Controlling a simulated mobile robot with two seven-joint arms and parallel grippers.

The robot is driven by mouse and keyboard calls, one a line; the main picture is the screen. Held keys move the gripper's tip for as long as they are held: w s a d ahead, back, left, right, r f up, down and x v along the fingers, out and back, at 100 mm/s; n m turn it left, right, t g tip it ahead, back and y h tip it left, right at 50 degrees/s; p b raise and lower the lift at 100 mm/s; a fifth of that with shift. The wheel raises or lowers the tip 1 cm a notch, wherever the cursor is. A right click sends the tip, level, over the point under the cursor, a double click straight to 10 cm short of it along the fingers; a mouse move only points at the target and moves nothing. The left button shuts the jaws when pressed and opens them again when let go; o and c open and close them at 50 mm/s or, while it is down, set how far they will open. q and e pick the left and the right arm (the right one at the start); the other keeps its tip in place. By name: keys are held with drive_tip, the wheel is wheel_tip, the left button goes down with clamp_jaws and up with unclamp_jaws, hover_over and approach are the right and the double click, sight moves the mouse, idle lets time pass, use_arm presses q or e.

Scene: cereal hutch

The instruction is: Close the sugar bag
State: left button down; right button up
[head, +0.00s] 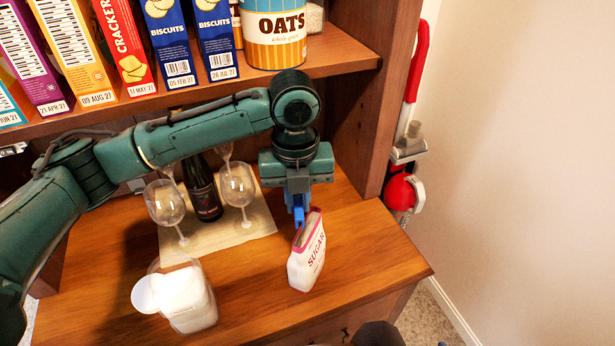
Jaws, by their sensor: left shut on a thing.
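The sugar bag (306,262) is white with a red band along its top and red lettering. It leans on the wooden counter near the right side, in front of the hutch. My left gripper (299,214) comes down from above, with its blue fingers at the left end of the bag's top edge. It is shut on the bag there. The fingertips partly cover that top corner, and I cannot tell whether the bag's mouth is folded or open.
A clear container (188,300) with white contents stands at the front left. Wine glasses (238,185) and a dark bottle (204,190) stand on a mat (255,222) behind. Boxes and an oats canister (274,35) fill the shelf above. The counter's right end is clear.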

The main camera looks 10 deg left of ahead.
use_arm(q)
drive_tip(key=m, duration=0.2)
drive_tip(key=d+r+m, duration=0.1)
drive_tip(key=r+m+p, duration=0.1)
drive_tip(key=m, duration=0.1)
drive_tip(key=shift+w+d+m, duration=0.25)
drive_tip(key=shift+w+m, duration=0.05)
drive_tip(key=shift+w, duration=0.05)
drive_tip(key=shift+f+b, duration=0.95)
drive_tip(key=shift+b, duration=0.15)
wheel_tip(320, 180, down, 2)
drive_tip(key=b, duration=0.3)
drive_tip(key=shift+f, duration=0.9)
use_arm(e)
drive_tip(key=shift+w+a+f+n+y, duration=0.15)
drive_tip(key=shift+a+f+n+y, duration=0.2)
drive_tip(key=shift+a, duration=0.35)
use_arm(q)
drive_tip(key=shift+p, duration=0.3)
use_arm(e)
drive_tip(key=shift+w+r, duration=0.2)
drive_tip(key=shift+r, duration=0.05)
use_arm(q)
drive_tip(key=shift+p, duration=0.9)
use_arm(e)
drive_tip(key=shift+s+r, duration=0.15)
drive_tip(key=shift+r, duration=0.7)
